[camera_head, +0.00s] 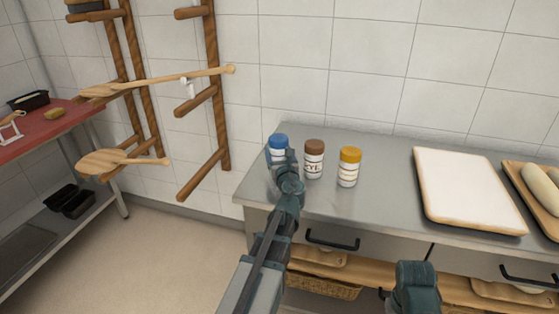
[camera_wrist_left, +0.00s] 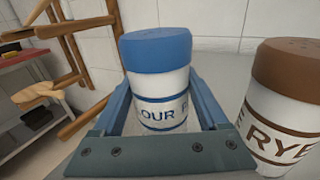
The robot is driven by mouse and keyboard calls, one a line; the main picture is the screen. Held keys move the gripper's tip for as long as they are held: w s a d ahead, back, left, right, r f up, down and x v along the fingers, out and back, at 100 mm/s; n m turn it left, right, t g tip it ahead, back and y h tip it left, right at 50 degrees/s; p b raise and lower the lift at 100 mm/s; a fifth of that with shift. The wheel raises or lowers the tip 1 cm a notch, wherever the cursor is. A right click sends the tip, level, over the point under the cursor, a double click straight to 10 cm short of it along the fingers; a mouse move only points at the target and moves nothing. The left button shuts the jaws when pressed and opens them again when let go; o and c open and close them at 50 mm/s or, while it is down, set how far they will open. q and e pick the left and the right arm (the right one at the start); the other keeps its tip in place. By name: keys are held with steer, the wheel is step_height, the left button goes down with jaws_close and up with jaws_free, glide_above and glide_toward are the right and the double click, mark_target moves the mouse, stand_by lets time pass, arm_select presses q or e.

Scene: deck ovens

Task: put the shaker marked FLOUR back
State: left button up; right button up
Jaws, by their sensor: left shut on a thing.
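The FLOUR shaker (camera_wrist_left: 160,88) is white with a blue cap and a blue-banded label. In the head view the shaker (camera_head: 278,143) is at the left end of the grey counter, partly hidden by my left gripper. My left gripper (camera_head: 284,162) is shut on it, with a finger on each side of its body in the left wrist view (camera_wrist_left: 163,120). The shaker is upright; I cannot tell whether its base touches the counter. A dark part of my right arm (camera_head: 416,287) shows at the bottom, but its fingers are not visible.
The brown-capped RYE shaker (camera_head: 314,160) stands just right of the FLOUR shaker. A yellow-capped shaker (camera_head: 348,168) stands further right. A white-topped board (camera_head: 467,188) and a tray of dough (camera_head: 537,190) lie beyond. Wooden peels (camera_head: 124,160) hang on a rack at left.

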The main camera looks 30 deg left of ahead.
arm_select(q)
steer(key=shift+f, duration=0.45)
steer(key=shift+r, duration=0.15)
arm_select(e)
steer(key=shift+f, duration=0.3)
arm_select(q)
steer(key=shift+f, duration=0.2)
steer(key=o, duration=1.5)
arm_select(e)
steer(key=shift+d+f, duration=0.1)
steer(key=shift+f, duration=0.05)
arm_select(q)
steer(key=shift+r, duration=0.15)
